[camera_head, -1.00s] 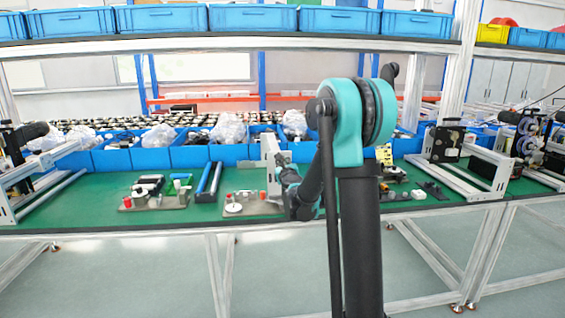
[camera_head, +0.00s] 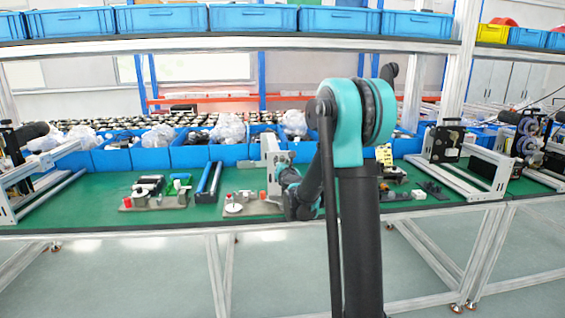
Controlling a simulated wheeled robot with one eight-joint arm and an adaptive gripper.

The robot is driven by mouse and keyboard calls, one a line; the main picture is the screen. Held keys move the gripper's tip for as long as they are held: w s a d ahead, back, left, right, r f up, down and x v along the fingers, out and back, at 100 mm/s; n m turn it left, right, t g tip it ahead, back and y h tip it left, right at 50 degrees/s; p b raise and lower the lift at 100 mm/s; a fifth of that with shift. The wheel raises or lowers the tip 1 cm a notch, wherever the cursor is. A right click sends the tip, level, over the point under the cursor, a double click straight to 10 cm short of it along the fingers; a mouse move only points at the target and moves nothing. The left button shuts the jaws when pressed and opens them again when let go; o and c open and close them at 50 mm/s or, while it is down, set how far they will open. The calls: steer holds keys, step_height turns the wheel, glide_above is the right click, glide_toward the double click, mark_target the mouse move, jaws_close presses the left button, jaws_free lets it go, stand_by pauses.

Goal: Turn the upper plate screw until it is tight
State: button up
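A light grey upright plate (camera_head: 270,163) stands on a grey base (camera_head: 262,209) on the green bench. The plate screw cannot be made out at this size. My gripper (camera_head: 285,172) is at the right side of the upright plate, at the end of my teal and black arm. Its fingers are too small and too much covered to tell whether they are open or touch a screw. Red parts and a white disc (camera_head: 233,208) sit on the left of the base.
Blue bins (camera_head: 191,155) line the back. Small dark parts (camera_head: 435,189) and a metal frame stand to the right. An upper shelf spans above.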

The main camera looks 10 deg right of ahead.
steer(key=n, duration=0.4)
steer(key=shift+n, duration=0.3)
steer(key=n, duration=0.5)
jaws_close()
steer(key=m, duration=0.3)
steer(key=shift+m, duration=0.4)
jaws_free()
